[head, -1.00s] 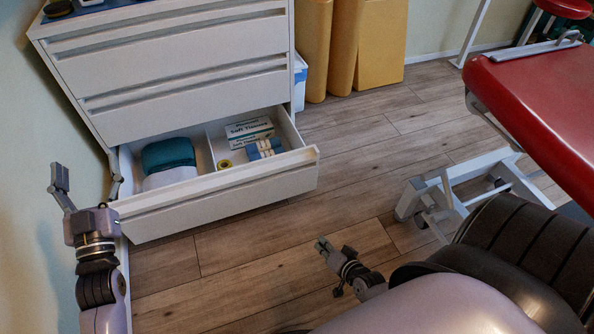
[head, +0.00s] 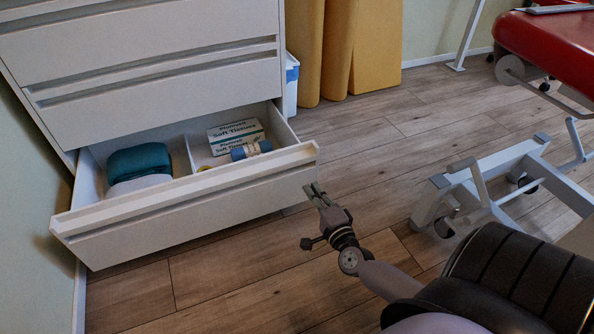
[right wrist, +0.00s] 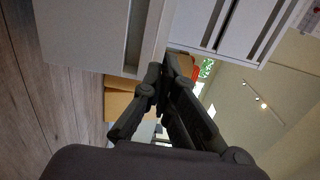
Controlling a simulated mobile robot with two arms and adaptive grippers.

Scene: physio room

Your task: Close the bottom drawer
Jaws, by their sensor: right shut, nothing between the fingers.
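The white bottom drawer (head: 190,214) is pulled out of the white cabinet (head: 150,50) in the head view. It holds a dark teal towel (head: 139,160), a white folded cloth below it, a box of soft tissues (head: 236,136) and a blue-and-cream roll (head: 251,150). My right gripper (head: 314,190) is shut and empty, just off the right front corner of the drawer, apart from it as far as I can tell. In the right wrist view the fingers (right wrist: 163,82) are together in front of the white cabinet. My left gripper is not in view.
A red treatment table (head: 550,42) with a white wheeled frame (head: 480,185) is on the right. Wooden floor in front of the drawer is clear.

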